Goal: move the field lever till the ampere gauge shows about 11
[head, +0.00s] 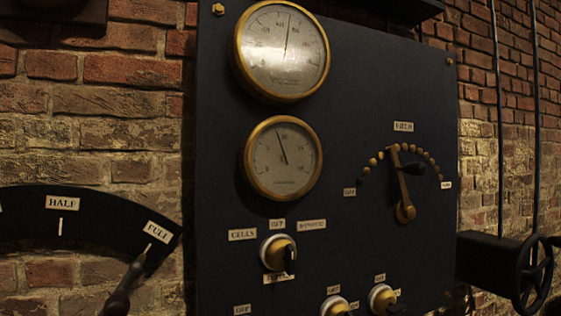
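Two brass-rimmed round gauges are on the panel. The lower gauge (283,172) has its needle just left of straight up. The upper gauge (283,65) has its needle slightly right of straight up. Their lettering and numbers are too small to read surely, so I cannot tell which shows amperes. Neither gripper is in view.
A black quadrant (95,230) marked HALF and FULL is at the left, its handle (125,285) near FULL. Several rotary switches, one being the cells switch (278,252), are low on the panel. A black handwheel (533,272) is at the right. Brick wall lies behind.

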